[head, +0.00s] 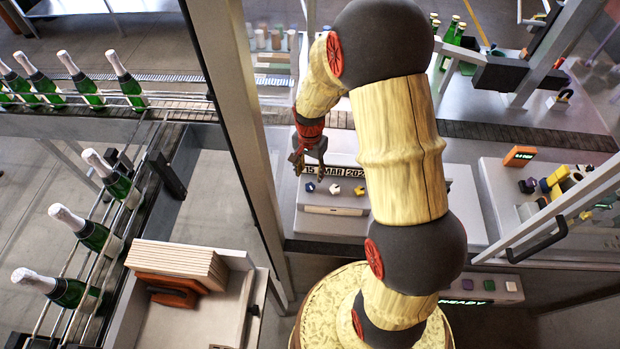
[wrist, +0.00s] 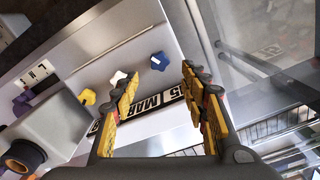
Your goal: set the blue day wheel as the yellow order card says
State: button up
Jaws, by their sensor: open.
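The blue day wheel (head: 310,187) is a small lobed knob at the left end of a row on a pale panel. Beside it are a white wheel (head: 335,189) and a yellow wheel (head: 359,190). Behind the row, a date strip (head: 345,172) reads 15 MAR and a partly hidden year. My gripper (head: 308,160) is above the panel's left end. In the wrist view my gripper (wrist: 160,76) is open and empty. The blue wheel (wrist: 160,61) shows beyond and between its fingertips, apparently apart from them. I cannot make out the yellow order card.
A framed window and posts (head: 240,130) stand left of my arm. Bottles (head: 95,235) line a conveyor at left. A control block with knobs (head: 555,180) is at right. A green READY display (head: 465,301) is in front. A stack of boards (head: 178,262) sits at lower left.

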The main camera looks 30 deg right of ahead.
aim_at(310, 186)
notch_tip(310, 186, down, 7)
jog(key=shift+f+p, duration=0.15)
jog(key=shift+p, duration=0.3)
jog(key=shift+c, duration=0.4)
grip_shut()
dwell(0.3)
jog(key=n+b, duration=0.2)
jog(key=n, duration=0.2)
jog(key=shift+b, duration=0.4)
jog(key=n+b, duration=0.2)
jog(key=n, duration=0.3)
jog(key=shift+n, duration=0.4)
jog(key=shift+o, duration=0.4)
grip_release()
